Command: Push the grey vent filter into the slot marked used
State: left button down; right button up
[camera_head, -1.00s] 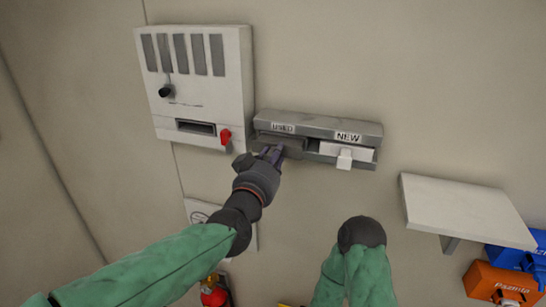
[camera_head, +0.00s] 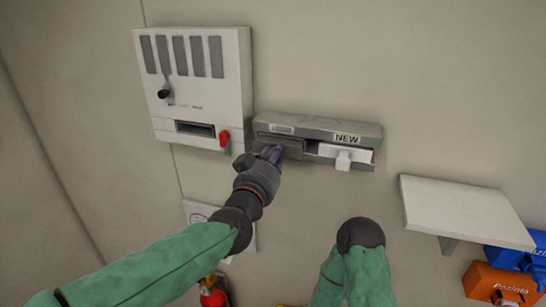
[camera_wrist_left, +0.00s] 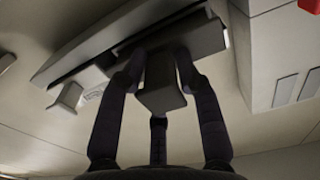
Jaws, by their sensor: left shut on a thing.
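A grey holder (camera_head: 345,127) on the wall has two slots. The left slot's label (camera_head: 282,129) is blurred now; the right one reads NEW. The grey vent filter (camera_head: 291,141) is at the left slot, its front part still outside the holder. My left gripper (camera_head: 272,153) is shut on the filter's tab, below and left of the slot. In the left wrist view the grey filter (camera_wrist_left: 200,37) shows, with its tab (camera_wrist_left: 160,92) between my fingers. How deep it sits is unclear. My right gripper is not in view.
A white filter (camera_head: 345,155) sticks out of the NEW slot. A white panel (camera_head: 197,85) with a red knob (camera_head: 224,139) is close on the left. A white shelf (camera_head: 463,208) and orange and blue boxes are at the right.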

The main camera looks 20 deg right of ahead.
pick_arm(q)
jog(key=shift+x, duration=1.75)
dwell(1.8)
jog(key=c, duration=0.8)
grip_release()
jog(key=shift+a, duration=0.1)
jog(key=shift+s, duration=0.15)
